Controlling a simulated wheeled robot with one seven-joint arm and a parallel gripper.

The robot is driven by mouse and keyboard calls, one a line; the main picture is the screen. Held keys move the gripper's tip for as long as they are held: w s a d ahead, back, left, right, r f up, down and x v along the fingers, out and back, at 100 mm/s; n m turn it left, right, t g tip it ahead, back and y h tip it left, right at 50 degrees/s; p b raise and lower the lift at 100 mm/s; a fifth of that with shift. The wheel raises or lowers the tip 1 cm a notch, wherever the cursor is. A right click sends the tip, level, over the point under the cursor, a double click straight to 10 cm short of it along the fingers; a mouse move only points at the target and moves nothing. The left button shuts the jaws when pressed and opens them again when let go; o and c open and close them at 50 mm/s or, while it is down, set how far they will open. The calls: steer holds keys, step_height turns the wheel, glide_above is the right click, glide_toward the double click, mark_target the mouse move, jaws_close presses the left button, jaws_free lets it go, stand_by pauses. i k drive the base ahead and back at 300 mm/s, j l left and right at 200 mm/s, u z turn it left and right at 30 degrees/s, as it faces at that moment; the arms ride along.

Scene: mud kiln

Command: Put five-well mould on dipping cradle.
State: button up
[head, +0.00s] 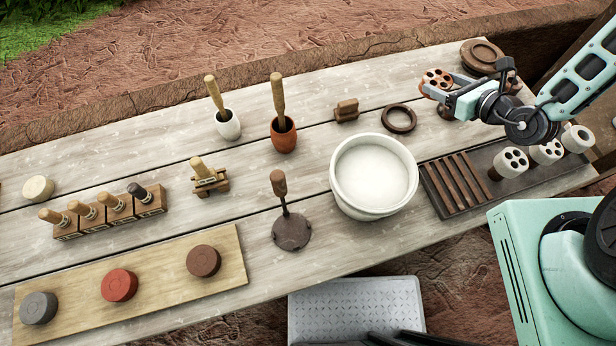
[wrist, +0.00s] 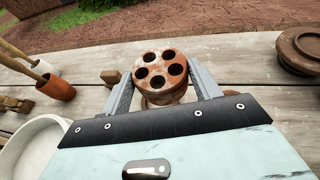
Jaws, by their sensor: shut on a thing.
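The five-well mould (head: 437,77) is a reddish-brown round block with several dark holes in its top face. In the wrist view the mould (wrist: 160,70) sits between the two grey fingers, holes facing the camera. My gripper (head: 436,88) is shut on it, above the far right part of the table. A dark round piece (head: 446,111) shows just below; I cannot tell whether they touch. The dipping cradle is not certain: a dark flat disc with an upright wooden handle (head: 291,232) stands left of the white tub, and a small wooden stand (head: 210,184) holds a handled tool further left.
A white tub of pale liquid (head: 337,198) stands mid-right. A dark tray (head: 480,210) has slats and several white holed moulds. A brown ring (head: 399,130), a small wooden block (head: 346,110) and two pots with pestles (head: 284,141) stand behind. Bare boards lie between them.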

mark_target(291, 232)
steer(key=j+z, duration=0.1)
steer(key=z, duration=0.3)
steer(key=k+z, duration=0.1)
steer(key=z, duration=0.25)
steer(key=k+j+z, duration=0.1)
steer(key=z, duration=0.7)
steer(key=k+j+z, duration=0.1)
steer(key=k+z, duration=0.45)
steer(key=k+u, duration=0.25)
steer(key=k+j+u, duration=0.1)
steer(key=k+u, duration=0.4)
steer(key=u, duration=0.25)
steer(key=k+j+u, duration=0.1)
steer(key=u, duration=0.4)
steer(key=k+j+u, duration=0.15)
steer(key=u, duration=0.3)
steer(key=k+j, duration=0.05)
steer(key=k, duration=0.05)
